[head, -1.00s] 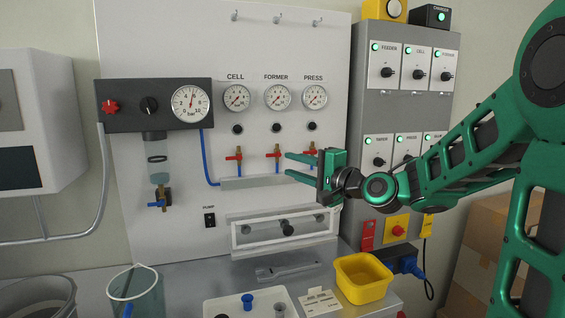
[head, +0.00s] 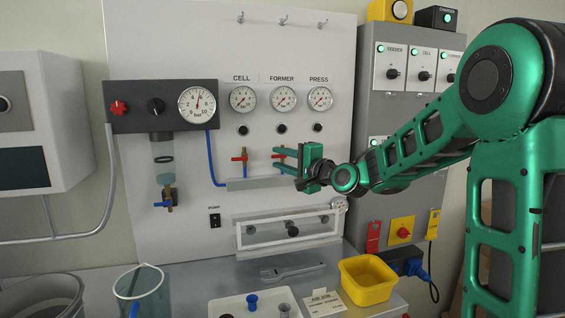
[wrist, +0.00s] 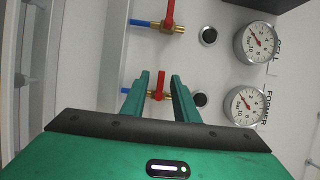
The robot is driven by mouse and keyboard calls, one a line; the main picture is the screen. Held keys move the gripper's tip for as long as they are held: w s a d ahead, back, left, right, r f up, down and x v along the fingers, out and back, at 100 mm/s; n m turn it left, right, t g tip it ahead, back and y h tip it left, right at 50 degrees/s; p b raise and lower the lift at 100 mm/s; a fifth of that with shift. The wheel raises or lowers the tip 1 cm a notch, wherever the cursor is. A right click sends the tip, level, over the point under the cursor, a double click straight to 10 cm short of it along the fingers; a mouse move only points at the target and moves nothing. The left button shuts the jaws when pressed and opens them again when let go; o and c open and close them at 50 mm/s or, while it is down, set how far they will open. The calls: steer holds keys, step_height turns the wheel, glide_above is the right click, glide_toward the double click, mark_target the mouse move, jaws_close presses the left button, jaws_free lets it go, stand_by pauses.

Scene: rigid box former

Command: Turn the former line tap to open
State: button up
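The former line tap (head: 279,156) is the middle red-handled tap on the white panel, below the FORMER gauge (head: 283,98). Its red handle (wrist: 160,84) lies crosswise to its pipe. My gripper (head: 278,160) is open, pointing at this tap from the right. In the wrist view the gripper (wrist: 160,77) has one finger on each side of the red handle, with gaps visible. I cannot tell how deep the fingers reach. The cell tap (head: 240,157) is to the left, its handle also crosswise. The press tap is hidden behind my gripper in the head view.
A black knob (wrist: 200,99) and gauges sit above the taps. A pale ledge (head: 240,184) runs below them. A yellow bin (head: 368,280) and a wrench (head: 292,272) lie on the bench.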

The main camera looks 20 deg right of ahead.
jaws_close()
steer(key=shift+d, duration=0.3)
steer(key=shift+a, duration=0.25)
steer(key=shift+s+d+f+n+g+h, duration=0.1)
steer(key=shift+d+f+n+g+h, duration=0.3)
steer(key=shift+n+h, duration=1.3)
steer(key=shift+w+d+f+n+g+h, duration=0.1)
steer(key=shift+f+n+g+h, duration=0.4)
steer(key=shift+n, duration=2.35)
steer(key=shift+s+d+f+n+g+h, duration=0.1)
steer(key=shift+d+f+n+g+h, duration=0.15)
steer(key=shift+n+g+h, duration=1.35)
steer(key=shift+n+t+y, duration=0.4)
steer(key=shift+n+t, duration=0.35)
steer(key=shift+t, duration=0.15)
